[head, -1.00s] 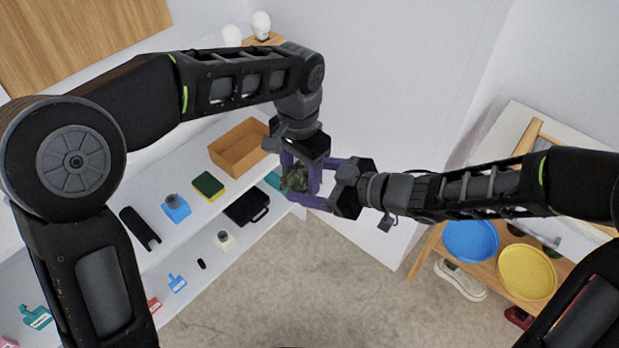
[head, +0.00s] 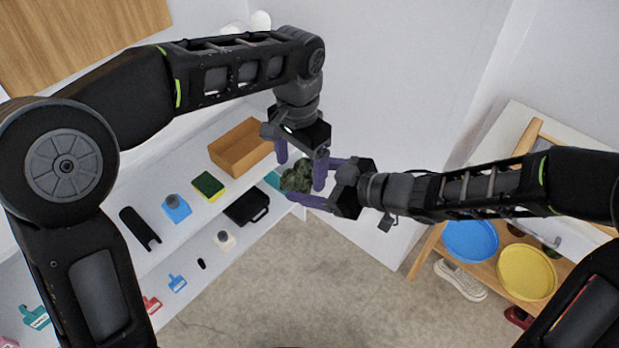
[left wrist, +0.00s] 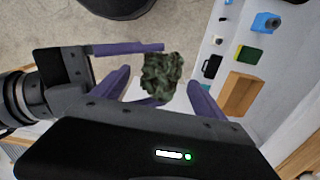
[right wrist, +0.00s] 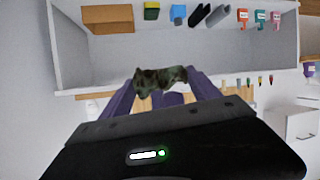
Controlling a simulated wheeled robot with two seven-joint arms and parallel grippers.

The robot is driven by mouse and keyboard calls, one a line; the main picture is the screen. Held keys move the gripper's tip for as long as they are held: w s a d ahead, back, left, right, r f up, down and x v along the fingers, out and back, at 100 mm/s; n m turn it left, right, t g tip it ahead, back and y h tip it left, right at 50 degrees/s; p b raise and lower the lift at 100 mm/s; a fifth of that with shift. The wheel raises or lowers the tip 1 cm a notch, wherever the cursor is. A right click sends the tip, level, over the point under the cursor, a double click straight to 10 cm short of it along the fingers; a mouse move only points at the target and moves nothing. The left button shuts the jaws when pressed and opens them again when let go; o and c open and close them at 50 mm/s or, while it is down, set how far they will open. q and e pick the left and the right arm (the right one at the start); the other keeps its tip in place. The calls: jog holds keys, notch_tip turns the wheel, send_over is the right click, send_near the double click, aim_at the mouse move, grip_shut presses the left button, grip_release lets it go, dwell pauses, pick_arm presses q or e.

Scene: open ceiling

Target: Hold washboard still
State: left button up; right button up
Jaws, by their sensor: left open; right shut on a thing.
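No washboard can be made out. A crumpled dark green camouflage item (head: 297,177), which looks like cloth, is held in the air ahead of me. My right gripper (head: 309,181) is shut on it from the right. My left gripper (head: 300,164) is open just above it, its purple fingers spread wide. In the left wrist view the item (left wrist: 162,76) shows beyond and between the left fingers, with the right gripper's fingers beside it. In the right wrist view the item (right wrist: 160,80) lies across the right fingertips.
A white shelf unit at left holds a wooden box (head: 240,146), a sponge (head: 208,186), a black case (head: 247,206), a blue item (head: 176,208) and several brushes. At right a wooden rack carries a blue basin (head: 470,240) and a yellow basin (head: 526,272). Bare floor lies below.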

aim_at(300, 173)
pick_arm(q)
notch_tip(300, 173, up, 5)
jog(key=shift+f, duration=0.1)
dwell(0.3)
